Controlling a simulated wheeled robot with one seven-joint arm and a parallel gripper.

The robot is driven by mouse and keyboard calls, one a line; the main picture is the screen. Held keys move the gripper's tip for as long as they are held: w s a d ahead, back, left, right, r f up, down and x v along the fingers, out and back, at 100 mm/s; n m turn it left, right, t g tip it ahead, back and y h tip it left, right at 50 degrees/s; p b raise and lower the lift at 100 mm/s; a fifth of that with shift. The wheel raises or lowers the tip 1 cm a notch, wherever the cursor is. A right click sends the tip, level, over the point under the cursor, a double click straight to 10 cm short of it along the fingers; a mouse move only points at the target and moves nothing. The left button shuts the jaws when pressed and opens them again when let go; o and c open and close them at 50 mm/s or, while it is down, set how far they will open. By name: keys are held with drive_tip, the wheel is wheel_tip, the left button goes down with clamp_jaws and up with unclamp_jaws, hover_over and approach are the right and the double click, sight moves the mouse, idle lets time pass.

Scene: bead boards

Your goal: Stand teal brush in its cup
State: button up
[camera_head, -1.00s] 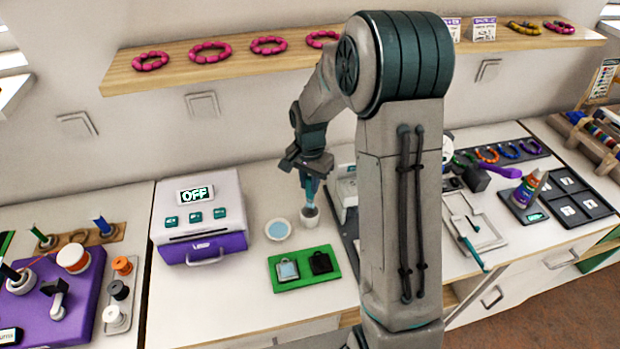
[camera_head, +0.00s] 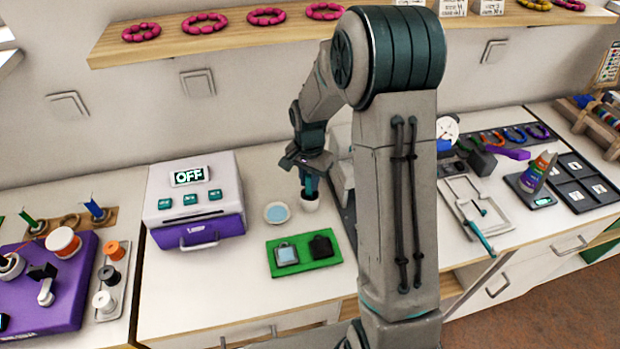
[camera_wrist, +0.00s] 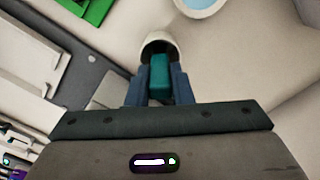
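The teal brush (camera_wrist: 160,78) is upright between the fingers of my gripper (camera_wrist: 158,90) in the wrist view. Its lower end is at the mouth of a small white cup (camera_wrist: 158,43), and its tip is hidden inside the cup. In the head view my gripper (camera_head: 310,183) is directly above the white cup (camera_head: 310,204), pointing down. The fingers sit on both sides of the brush and look closed on it. The cup stands upright on the white counter.
A round dish with light blue content (camera_head: 277,213) stands just left of the cup. A green mat (camera_head: 330,262) with two small square items lies in front. A white and purple machine reading OFF (camera_head: 195,205) stands to the left. A grey device stands close on the right, partly hidden by my arm.

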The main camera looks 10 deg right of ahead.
drive_tip(key=o, duration=0.4)
drive_tip(key=shift+o, duration=0.2)
drive_tip(key=shift+r, duration=0.15)
wheel_tip(320, 180, up, 14)
drive_tip(key=b, duration=0.1)
drive_tip(key=shift+f, duration=0.2)
drive_tip(key=s+r+n+t, duration=0.2)
drive_tip(key=s+n, duration=0.7)
drive_tip(key=s, duration=1.4)
drive_tip(key=shift+r+t, duration=0.2)
drive_tip(key=shift+t, duration=0.3)
